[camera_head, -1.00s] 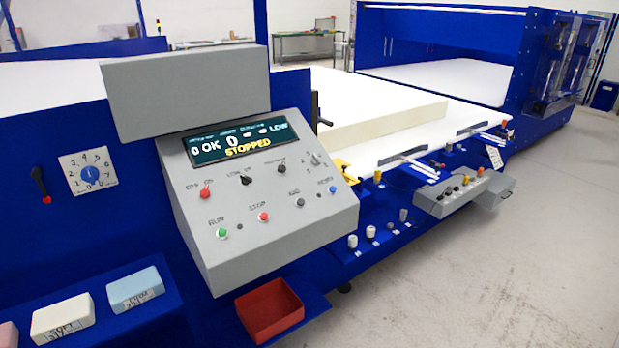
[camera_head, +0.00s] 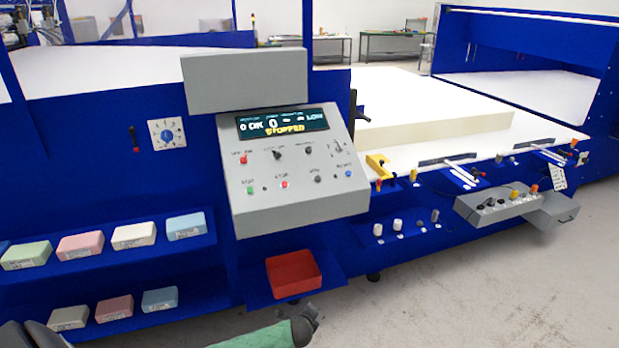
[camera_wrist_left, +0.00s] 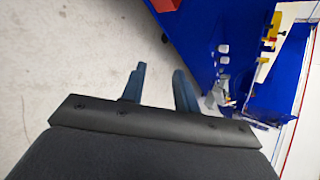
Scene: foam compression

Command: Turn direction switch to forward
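The grey control panel (camera_head: 290,165) faces me and its screen reads STOPPED. Its upper row holds a red switch (camera_head: 243,159), a black selector (camera_head: 277,155) and another black knob (camera_head: 308,150). The panel's labels are too blurred to tell which is the direction switch or its setting. In the left wrist view my left gripper (camera_wrist_left: 160,88) has two fingers apart with nothing between them, in front of the machine. A green arm part of mine shows at the bottom of the head view, below the panel and apart from it. My right gripper is not clearly visible.
A red tray (camera_head: 272,281) sits below the panel. Foam blocks (camera_head: 134,235) line shelves at left. A dial (camera_head: 167,134) is left of the panel. White knobs (camera_head: 378,230) and a grey button box (camera_head: 497,205) are at right. The floor in front is open.

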